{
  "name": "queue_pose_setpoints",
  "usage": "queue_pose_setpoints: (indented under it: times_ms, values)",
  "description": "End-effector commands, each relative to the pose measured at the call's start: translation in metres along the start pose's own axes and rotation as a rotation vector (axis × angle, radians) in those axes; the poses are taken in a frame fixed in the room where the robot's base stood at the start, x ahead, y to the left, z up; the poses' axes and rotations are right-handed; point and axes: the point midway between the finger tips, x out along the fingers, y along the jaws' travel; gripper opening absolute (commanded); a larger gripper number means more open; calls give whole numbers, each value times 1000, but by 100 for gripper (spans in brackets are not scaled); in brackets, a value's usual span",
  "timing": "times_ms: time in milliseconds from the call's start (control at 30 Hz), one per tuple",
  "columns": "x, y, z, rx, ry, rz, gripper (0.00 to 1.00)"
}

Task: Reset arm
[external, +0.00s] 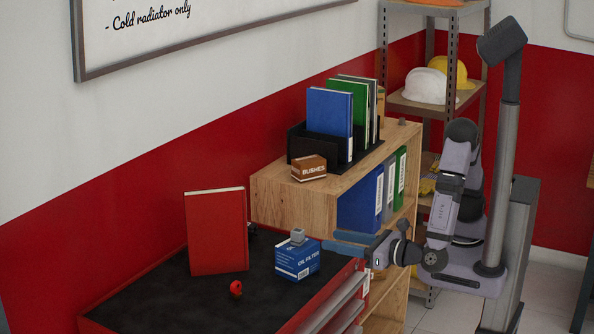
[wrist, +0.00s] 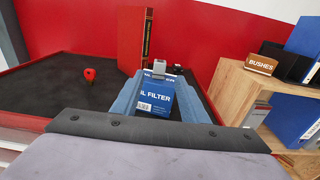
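My gripper (external: 332,242) is open, with its two blue fingers apart and level. It points left over the right edge of the red workbench. A blue and white oil filter box (external: 297,260) stands on the black bench top just beyond the fingertips. In the wrist view the oil filter box (wrist: 158,98) shows between the two fingers of my gripper (wrist: 157,80), and its sides are partly hidden by them. I see no clear contact.
A red book (external: 216,232) stands upright on the bench (external: 165,305), with a small red knob-like object (external: 236,288) in front. A wooden shelf (external: 290,200) behind holds a brown bushes box (external: 309,168), a black rack and binders. The bench's front left is clear.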

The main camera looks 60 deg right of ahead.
Motion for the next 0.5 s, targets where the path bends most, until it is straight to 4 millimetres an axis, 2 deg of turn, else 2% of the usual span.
queue_pose_setpoints:
  times_ms: [133,233,367,433,500]
  values:
    - [7,10,4,29,-6,30,40]
    - [18,26,13,72,-17,78,40]
    - [46,41,34,151,-36,135,40]
    - [66,33,42,193,-26,118,40]
    - [86,11,42,230,5,58,40]
